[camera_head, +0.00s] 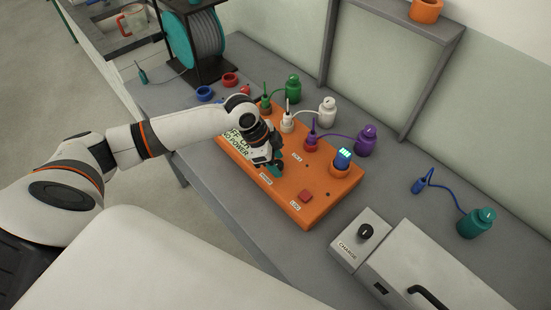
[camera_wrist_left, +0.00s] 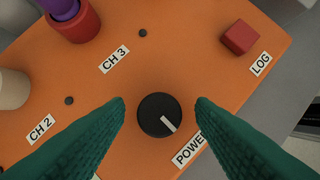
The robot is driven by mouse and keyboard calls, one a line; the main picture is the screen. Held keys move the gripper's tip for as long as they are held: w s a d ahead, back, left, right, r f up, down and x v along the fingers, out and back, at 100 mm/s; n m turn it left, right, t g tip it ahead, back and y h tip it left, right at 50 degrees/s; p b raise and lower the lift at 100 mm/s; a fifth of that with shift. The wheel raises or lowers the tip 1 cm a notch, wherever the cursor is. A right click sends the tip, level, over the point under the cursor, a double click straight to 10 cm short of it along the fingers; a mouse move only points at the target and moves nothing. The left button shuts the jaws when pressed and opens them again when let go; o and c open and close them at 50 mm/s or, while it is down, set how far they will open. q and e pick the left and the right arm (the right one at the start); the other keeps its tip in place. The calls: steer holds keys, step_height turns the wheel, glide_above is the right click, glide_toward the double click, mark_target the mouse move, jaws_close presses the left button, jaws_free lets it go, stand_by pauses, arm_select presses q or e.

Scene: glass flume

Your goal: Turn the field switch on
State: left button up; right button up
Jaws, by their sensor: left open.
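The orange panel (camera_head: 291,190) lies on the grey bench and bears a black round knob (camera_wrist_left: 160,115), labelled POWER (camera_wrist_left: 190,148) in the left wrist view. The knob's white pointer mark slants down-right toward that label. No label reading "field" is legible. My left gripper (camera_head: 277,166) is over the panel, and its green fingers also show in the left wrist view (camera_wrist_left: 161,103). The fingers are open on either side of the knob, with gaps visible; they look apart from it. In the head view the gripper hides the knob. My right gripper is not in view.
A red square button (camera_head: 306,196) labelled LOG sits on the panel. Green, white and purple plugs run to bottles (camera_head: 366,140) behind it. A CHARGE box with a black knob (camera_head: 365,231) and a grey case (camera_head: 425,270) stand to the right. A cable reel (camera_head: 205,40) stands behind left.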

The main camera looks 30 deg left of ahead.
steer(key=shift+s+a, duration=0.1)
arm_select(q)
steer(key=shift+c, duration=0.8)
steer(key=c, duration=0.8)
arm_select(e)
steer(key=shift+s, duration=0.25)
